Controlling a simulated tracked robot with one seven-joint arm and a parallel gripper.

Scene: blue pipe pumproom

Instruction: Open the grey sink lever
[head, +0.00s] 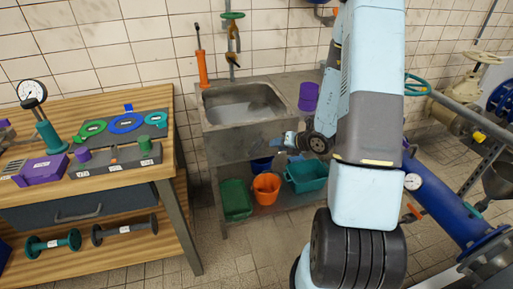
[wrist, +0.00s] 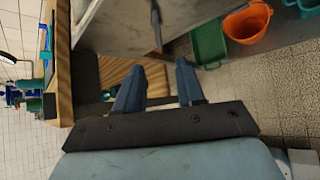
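The sink (head: 243,145) is a grey metal basin against the tiled wall. In the wrist view its pale front panel (wrist: 108,25) fills the top left. A thin grey lever (wrist: 157,25) hangs along that panel, beyond my fingertips and roughly in line with the gap between them. My gripper (wrist: 159,66) is open, with two blue-grey fingers apart and nothing between them. In the head view my gripper (head: 279,142) is small, near the sink's front right; I cannot make out the lever clearly there. No contact with the lever shows.
Below the sink are a green bin (head: 235,199), an orange bucket (head: 266,188) and a teal tub (head: 306,176). A wooden workbench (head: 105,180) stands left. Blue pipe (head: 440,200) with a gauge is at the right. A purple cup (head: 308,96) sits on the sink's right.

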